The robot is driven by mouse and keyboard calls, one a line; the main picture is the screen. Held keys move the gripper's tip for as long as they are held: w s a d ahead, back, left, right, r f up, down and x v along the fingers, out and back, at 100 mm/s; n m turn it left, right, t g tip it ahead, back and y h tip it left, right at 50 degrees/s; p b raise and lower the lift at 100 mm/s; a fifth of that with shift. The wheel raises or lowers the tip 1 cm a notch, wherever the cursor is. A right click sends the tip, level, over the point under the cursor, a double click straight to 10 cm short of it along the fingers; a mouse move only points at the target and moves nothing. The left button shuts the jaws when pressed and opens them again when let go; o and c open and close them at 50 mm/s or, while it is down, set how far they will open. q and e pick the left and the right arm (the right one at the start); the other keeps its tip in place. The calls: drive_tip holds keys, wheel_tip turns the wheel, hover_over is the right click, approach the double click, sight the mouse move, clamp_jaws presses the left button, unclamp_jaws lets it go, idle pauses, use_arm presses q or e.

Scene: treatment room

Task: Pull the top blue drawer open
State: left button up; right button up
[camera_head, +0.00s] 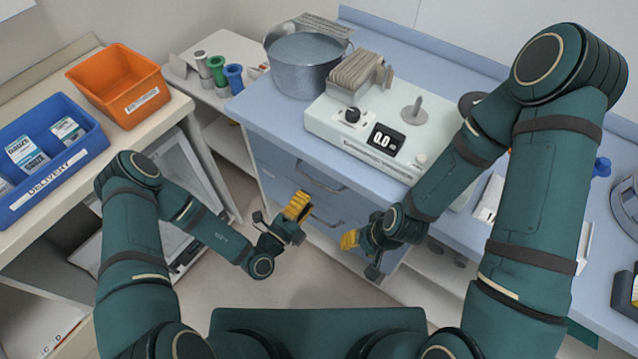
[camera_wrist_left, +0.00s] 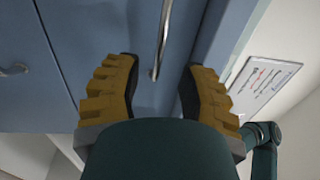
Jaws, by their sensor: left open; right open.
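The top blue drawer (camera_head: 283,167) is in the cabinet front under the blue worktop and looks closed. Its metal bar handle (camera_head: 321,181) shows in the head view. My left gripper (camera_head: 298,207), with yellow finger pads, is open in front of the drawers. In the left wrist view a bar handle (camera_wrist_left: 163,40) lies between the open fingers of my left gripper (camera_wrist_left: 158,75), with neither finger visibly touching it. My right gripper (camera_head: 350,240) is open and empty, to the right of the left one and in front of the cabinet; its far finger is partly hidden.
A second drawer handle (camera_head: 327,219) is below the top one. On the worktop (camera_head: 262,112) stand a metal pot (camera_head: 304,75) and a pale device with a display (camera_head: 352,131). A side table with a blue tray (camera_head: 82,155) and an orange bin (camera_head: 130,95) is left. The floor between is clear.

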sight(319, 183)
use_arm(q)
drive_tip(key=x, duration=0.6)
drive_tip(key=shift+w+d+r, duration=0.1)
drive_tip(key=shift+w+d, duration=0.05)
drive_tip(key=shift+w, duration=0.1)
clamp_jaws()
